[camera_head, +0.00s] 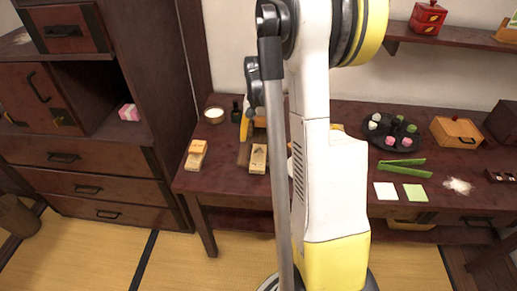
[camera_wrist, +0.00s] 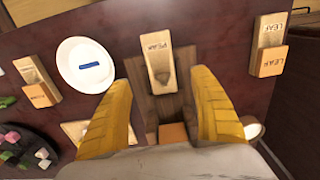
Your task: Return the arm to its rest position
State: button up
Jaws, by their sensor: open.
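My gripper (camera_wrist: 160,78) is open, with its two yellow fingers spread apart in the wrist view. A small light-wood labelled box (camera_wrist: 157,55) lies beyond and between the fingertips, and a darker brown wooden piece (camera_wrist: 173,105) shows between the fingers. Nothing is visibly gripped. In the head view my arm rises tall through the middle of the picture, in front of the dark table. A yellow finger (camera_head: 245,127) shows left of the arm, over the table's left part; the rest of the gripper is mostly hidden.
The dark table (camera_head: 345,195) holds a light-wood box (camera_head: 196,154), a cup (camera_head: 214,114), a round tray (camera_head: 378,139) of small sweets, green tongs (camera_head: 402,167) and a wooden box (camera_head: 456,131). A drawer cabinet (camera_head: 80,185) stands left. The wrist view shows a white plate (camera_wrist: 100,52).

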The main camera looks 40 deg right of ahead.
jog(key=shift+r, duration=1.1)
jog(key=s+a+r+n+t+h, duration=0.1)
jog(key=a+r+n, duration=0.1)
jog(key=a+r, duration=0.4)
jog(key=s+a+r+n+t, duration=0.15)
jog(key=a+r, duration=0.25)
jog(key=a, duration=0.4)
jog(key=s+a+r+n+t+y, duration=0.1)
jog(key=s+a+n+t, duration=0.3)
jog(key=s+a, duration=0.5)
jog(key=a+r+n, duration=0.1)
jog(key=a+n, duration=0.1)
jog(key=a, duration=0.4)
jog(key=shift+a+t, duration=0.15)
jog(key=shift+t, duration=0.2)
